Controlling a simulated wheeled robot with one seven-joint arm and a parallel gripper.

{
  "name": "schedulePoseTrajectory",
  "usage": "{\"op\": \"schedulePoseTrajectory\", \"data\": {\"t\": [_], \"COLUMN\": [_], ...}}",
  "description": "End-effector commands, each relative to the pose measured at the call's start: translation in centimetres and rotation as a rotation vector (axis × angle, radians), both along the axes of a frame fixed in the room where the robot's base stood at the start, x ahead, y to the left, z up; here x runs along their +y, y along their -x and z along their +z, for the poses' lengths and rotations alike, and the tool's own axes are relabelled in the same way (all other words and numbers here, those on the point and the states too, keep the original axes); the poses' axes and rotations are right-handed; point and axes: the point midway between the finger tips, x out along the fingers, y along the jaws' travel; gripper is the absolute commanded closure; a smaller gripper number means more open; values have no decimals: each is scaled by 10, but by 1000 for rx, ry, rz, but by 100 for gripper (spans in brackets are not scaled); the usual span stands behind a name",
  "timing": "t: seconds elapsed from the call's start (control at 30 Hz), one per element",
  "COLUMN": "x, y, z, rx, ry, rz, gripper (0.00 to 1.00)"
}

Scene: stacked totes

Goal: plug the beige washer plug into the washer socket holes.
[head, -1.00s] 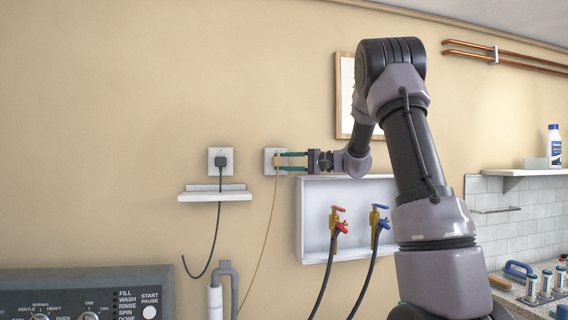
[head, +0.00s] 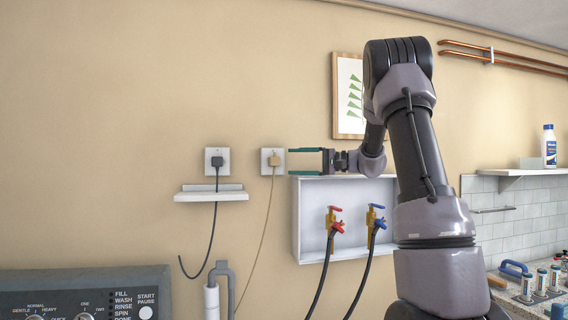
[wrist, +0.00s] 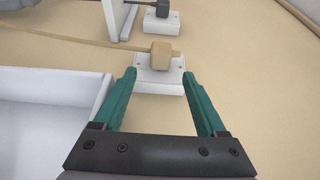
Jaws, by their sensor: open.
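The beige washer plug (head: 275,160) sits against the white washer socket plate (head: 265,168) on the wall, with its tan cord hanging down. In the wrist view the beige plug (wrist: 162,54) stands on the socket plate (wrist: 158,76) and covers the holes, so how deep the pins sit cannot be told. My gripper (head: 289,162) is open and empty, to the right of the plug and apart from it. In the wrist view the green fingers of my gripper (wrist: 158,84) are spread, with the plug beyond their tips.
A black plug (head: 217,162) sits in another socket to the left, above a small white shelf (head: 211,195). A white recessed box (head: 312,225) with red and blue taps is below my gripper. A framed picture (head: 348,97) hangs above. The wall between is bare.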

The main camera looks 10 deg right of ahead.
Motion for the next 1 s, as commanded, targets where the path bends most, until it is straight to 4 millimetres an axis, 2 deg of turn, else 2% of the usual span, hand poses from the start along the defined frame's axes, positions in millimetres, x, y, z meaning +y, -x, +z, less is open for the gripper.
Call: {"op": "schedulePoseTrajectory", "data": {"t": [0.1, 0.3, 0.67, 0.8, 0.87, 1.0], "x": [-22, -43, -47, -43, -38, -15], "y": [9, 18, 21, 24, 29, 54], "z": [1, 1, 1, 1, 2, 0], "rx": [-1, -2, -1, 4, 13, 67], "ry": [-2, -1, -1, 8, 24, 105], "rz": [-3, -1, 1, 7, 14, 48], "gripper": [26, 26, 26, 80, 100, 100]}}
